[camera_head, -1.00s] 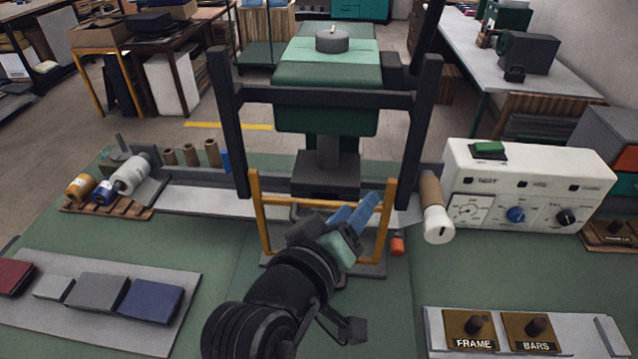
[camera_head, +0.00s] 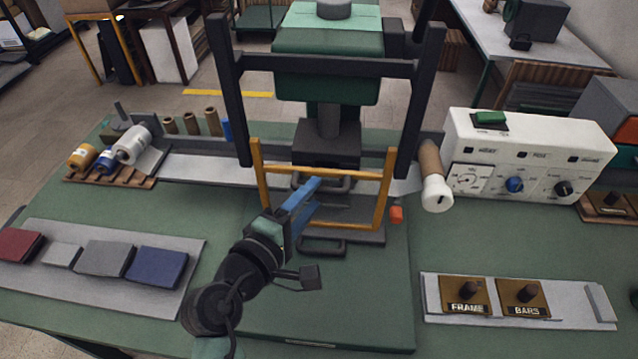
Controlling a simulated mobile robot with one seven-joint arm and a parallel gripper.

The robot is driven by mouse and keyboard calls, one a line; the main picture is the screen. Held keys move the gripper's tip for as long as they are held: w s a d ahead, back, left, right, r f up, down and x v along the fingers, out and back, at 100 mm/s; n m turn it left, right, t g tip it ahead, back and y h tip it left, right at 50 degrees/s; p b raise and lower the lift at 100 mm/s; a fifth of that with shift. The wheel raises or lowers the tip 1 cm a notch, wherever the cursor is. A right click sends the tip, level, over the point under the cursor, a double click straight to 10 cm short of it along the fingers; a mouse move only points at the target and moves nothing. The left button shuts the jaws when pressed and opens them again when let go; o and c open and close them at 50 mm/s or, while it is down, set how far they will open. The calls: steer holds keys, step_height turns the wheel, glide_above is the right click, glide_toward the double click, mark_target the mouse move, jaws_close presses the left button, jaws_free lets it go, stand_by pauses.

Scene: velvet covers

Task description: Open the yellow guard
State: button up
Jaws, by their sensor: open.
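The yellow guard (camera_head: 387,195) is an upright frame of two posts and cross bars at the front of the press (camera_head: 327,75). My gripper (camera_head: 312,190) has blue fingers and reaches in from the lower left. Its fingers are open and overlap the inside of the guard frame in the picture. I cannot tell whether they touch the guard. My gripper hides part of the guard's lower left.
A white control box (camera_head: 525,155) stands at the right, with a white-ended roll (camera_head: 436,192) beside it. Knob blocks marked FRAME and BARS (camera_head: 495,297) lie at the front right. Cloth-like pads (camera_head: 105,258) lie at the left.

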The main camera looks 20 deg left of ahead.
mark_target(316, 193)
steer(key=shift+x, duration=1.7)
jaws_close()
